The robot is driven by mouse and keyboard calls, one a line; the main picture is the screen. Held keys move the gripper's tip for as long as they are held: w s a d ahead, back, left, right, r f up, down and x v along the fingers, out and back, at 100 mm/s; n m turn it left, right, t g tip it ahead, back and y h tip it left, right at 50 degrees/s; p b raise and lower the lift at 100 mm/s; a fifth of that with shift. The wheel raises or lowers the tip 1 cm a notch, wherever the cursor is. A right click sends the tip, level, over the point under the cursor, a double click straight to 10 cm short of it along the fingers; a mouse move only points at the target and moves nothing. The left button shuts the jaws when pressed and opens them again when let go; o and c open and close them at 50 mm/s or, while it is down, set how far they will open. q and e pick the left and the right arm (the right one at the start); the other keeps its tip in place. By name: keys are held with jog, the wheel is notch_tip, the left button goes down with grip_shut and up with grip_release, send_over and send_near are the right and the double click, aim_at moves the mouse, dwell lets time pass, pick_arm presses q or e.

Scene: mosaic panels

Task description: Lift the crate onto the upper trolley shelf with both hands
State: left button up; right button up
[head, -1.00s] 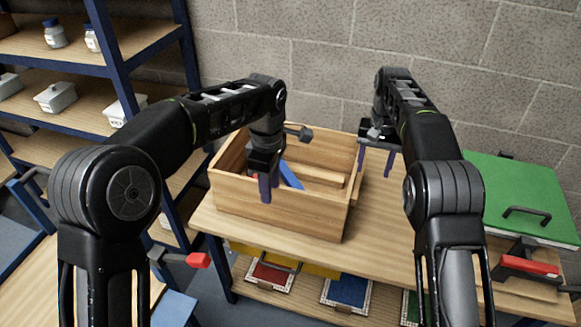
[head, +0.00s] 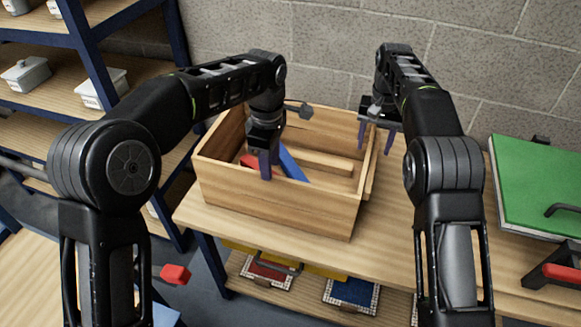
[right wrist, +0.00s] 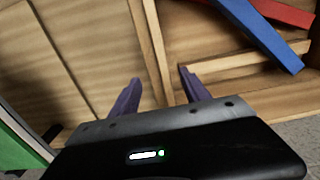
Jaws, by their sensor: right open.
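The open wooden crate (head: 275,205) stands on a wooden bench. A red item (head: 250,161) and a blue item (head: 291,165) lie in it. My left gripper (head: 269,172) points down at the crate's front wall, its fingertips near the rim; I cannot tell its opening. My right gripper (head: 375,145) is open at the crate's right wall. In the right wrist view its fingers (right wrist: 157,92) are spread, with the wall's edge (right wrist: 150,40) running between them; contact is not clear. A wooden surface (head: 18,262) at the lower left may be the trolley shelf.
The bench (head: 240,230) carries a green panel (head: 545,185) and a red-handled tool (head: 562,271) at right. Framed mosaic panels (head: 350,290) lie on its lower shelf. A blue-framed rack (head: 95,60) with white containers stands left. A block wall (head: 300,55) is behind.

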aim_at(271, 184)
pick_arm(q)
jog(key=shift+s+r, duration=0.1)
pick_arm(e)
jog(key=shift+s+r, duration=0.1)
pick_arm(q)
jog(key=shift+f, duration=0.55)
pick_arm(e)
jog(key=shift+s+a+f, duration=0.1)
jog(key=shift+f, duration=0.6)
pick_arm(q)
notch_tip(271, 184, down, 2)
pick_arm(e)
jog(key=shift+f, duration=0.85)
pick_arm(q)
jog(key=shift+f, duration=2.4)
pick_arm(e)
jog(key=shift+f, duration=2.4)
pick_arm(q)
jog(key=shift+c, duration=0.5)
pick_arm(e)
jog(key=shift+c, duration=0.5)
pick_arm(q)
grip_shut()
pick_arm(e)
jog(key=c, duration=0.7)
grip_shut()
